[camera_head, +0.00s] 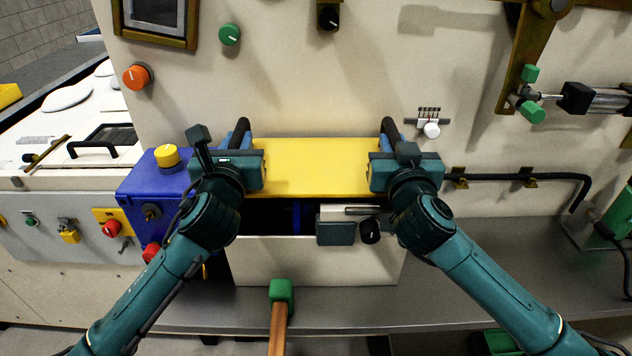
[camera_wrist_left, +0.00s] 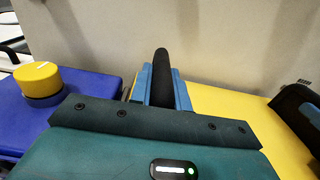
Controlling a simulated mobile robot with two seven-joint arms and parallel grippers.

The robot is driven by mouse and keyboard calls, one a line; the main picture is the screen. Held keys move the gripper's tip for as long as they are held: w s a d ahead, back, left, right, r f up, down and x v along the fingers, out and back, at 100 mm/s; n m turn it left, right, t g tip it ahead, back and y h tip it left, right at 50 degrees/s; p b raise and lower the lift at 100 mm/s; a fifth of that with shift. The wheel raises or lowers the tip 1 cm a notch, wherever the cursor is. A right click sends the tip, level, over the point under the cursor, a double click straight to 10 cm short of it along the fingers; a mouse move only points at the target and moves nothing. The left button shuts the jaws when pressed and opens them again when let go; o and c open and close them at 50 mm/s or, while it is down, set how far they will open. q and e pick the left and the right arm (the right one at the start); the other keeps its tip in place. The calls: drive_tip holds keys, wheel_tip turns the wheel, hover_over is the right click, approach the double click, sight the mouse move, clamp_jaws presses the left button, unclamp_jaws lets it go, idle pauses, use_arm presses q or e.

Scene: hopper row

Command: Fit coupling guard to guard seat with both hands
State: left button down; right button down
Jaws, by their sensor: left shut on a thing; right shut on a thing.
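The coupling guard (camera_head: 312,168) is a yellow panel with a black handle at each end. It spans between my two grippers in the head view, and its yellow top also shows in the left wrist view (camera_wrist_left: 225,112). My left gripper (camera_head: 243,148) is shut on the left black handle (camera_wrist_left: 161,75). My right gripper (camera_head: 389,150) is shut on the right black handle (camera_head: 389,130). The guard looks about level, above a cream box front (camera_head: 318,262) with a dark opening. The guard seat cannot be told apart for certain; whether the guard touches anything below is hidden.
A blue box (camera_head: 150,180) with a yellow knob (camera_head: 167,156) stands close left of the guard. A green-headed tool with a wooden handle (camera_head: 281,296) lies in front. A black hose (camera_head: 520,178) runs along the wall at right. The cream wall is close behind.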

use_arm(q)
drive_tip(key=shift+f+b, duration=0.45)
drive_tip(key=shift+f, duration=0.15)
use_arm(e)
drive_tip(key=shift+f, duration=0.55)
use_arm(q)
drive_tip(key=shift+s+d+f+b, duration=0.15)
drive_tip(key=shift+s+f+b, duration=0.05)
drive_tip(key=shift+f+b, duration=0.5)
use_arm(e)
drive_tip(key=shift+s+d+f, duration=0.2)
drive_tip(key=shift+f, duration=0.55)
use_arm(q)
drive_tip(key=c, duration=1.3)
unclamp_jaws()
drive_tip(key=shift+r, duration=0.15)
drive_tip(key=shift+c, duration=0.2)
use_arm(e)
drive_tip(key=c, duration=1.4)
unclamp_jaws()
drive_tip(key=shift+a+r, duration=0.1)
drive_tip(key=shift+o, duration=0.4)
drive_tip(key=shift+r, duration=0.1)
drive_tip(key=shift+a, duration=0.1)
